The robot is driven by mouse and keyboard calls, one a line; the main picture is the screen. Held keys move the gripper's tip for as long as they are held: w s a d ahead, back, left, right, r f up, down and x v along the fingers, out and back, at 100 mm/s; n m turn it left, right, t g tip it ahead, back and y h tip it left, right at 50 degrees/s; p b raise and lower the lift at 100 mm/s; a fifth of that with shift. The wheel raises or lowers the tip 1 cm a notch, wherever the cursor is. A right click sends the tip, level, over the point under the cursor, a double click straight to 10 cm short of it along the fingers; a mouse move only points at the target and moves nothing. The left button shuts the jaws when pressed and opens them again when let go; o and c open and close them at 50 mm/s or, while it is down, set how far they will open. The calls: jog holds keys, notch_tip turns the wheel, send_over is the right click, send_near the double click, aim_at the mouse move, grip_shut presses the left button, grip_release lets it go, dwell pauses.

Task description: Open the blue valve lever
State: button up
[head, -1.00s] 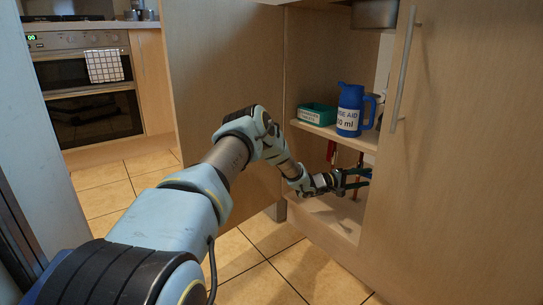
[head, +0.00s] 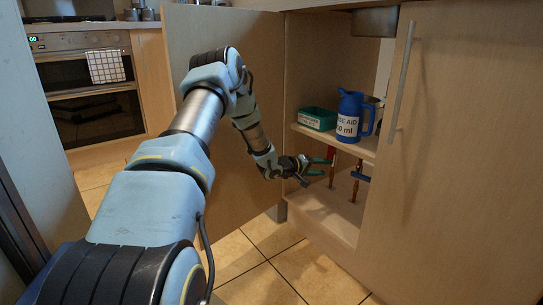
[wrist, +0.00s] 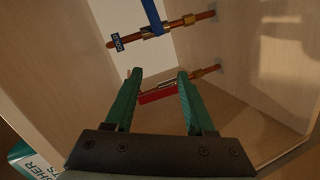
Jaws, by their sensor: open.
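The blue valve lever (wrist: 153,15) sits on a brass valve on a copper pipe with a "COLD" tag (wrist: 117,41). It lies crosswise to that pipe and runs out of the top of the wrist view. In the head view the blue lever (head: 360,177) sticks out sideways low in the cupboard. My gripper (head: 328,168) is open and empty, to the left of the blue lever and apart from it. In the wrist view my gripper (wrist: 156,73) has its green fingers spread, with a red lever (wrist: 158,97) showing between and beyond them, roughly along the other copper pipe.
A shelf (head: 365,145) above the pipes holds a blue jug (head: 350,115) and a green box (head: 317,118). The box shows at the lower left of the wrist view. The cupboard floor (head: 330,215) is clear.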

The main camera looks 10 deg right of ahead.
jog(key=s+a+r+y, duration=0.1)
jog(key=a+r+y, duration=0.1)
jog(key=a, duration=0.4)
jog(key=s+a+r+t+y, duration=0.1)
jog(key=a+r+y, duration=0.2)
jog(key=a, duration=0.3)
jog(key=s+a+r+m+y, duration=0.1)
jog(key=a+r+y, duration=0.1)
jog(key=a, duration=0.4)
jog(key=shift+a+r+t+y, duration=0.25)
jog(key=shift+a+t+y, duration=0.15)
jog(key=shift+y, duration=0.4)
jog(key=shift+c, duration=0.2)
